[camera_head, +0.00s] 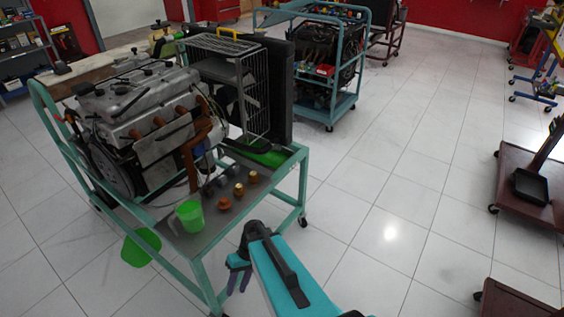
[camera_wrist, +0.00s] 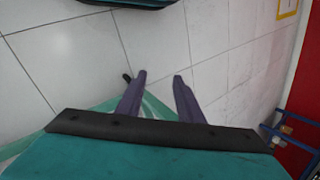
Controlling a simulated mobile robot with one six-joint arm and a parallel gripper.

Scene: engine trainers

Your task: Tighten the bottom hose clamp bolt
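The engine (camera_head: 140,110) stands on a teal-framed trolley (camera_head: 203,275) at the left in the head view. A dark radiator (camera_head: 279,92) stands upright behind a wire guard (camera_head: 225,75) on the same trolley. I cannot make out the bottom hose clamp or its bolt in either view. My gripper (camera_head: 237,284) is in front of the trolley's near right corner, apart from the engine. In the wrist view, the two purple fingers of my gripper (camera_wrist: 160,76) are spread with nothing between them; they point over white floor tiles.
A green cup (camera_head: 189,216) and several small brass-coloured parts (camera_head: 238,189) sit on the trolley's front shelf. A green container (camera_head: 141,247) is below. Another trolley-mounted engine (camera_head: 330,60) stands behind. A maroon cart (camera_head: 525,200) is at the right. The tiled floor (camera_head: 400,150) between them is clear.

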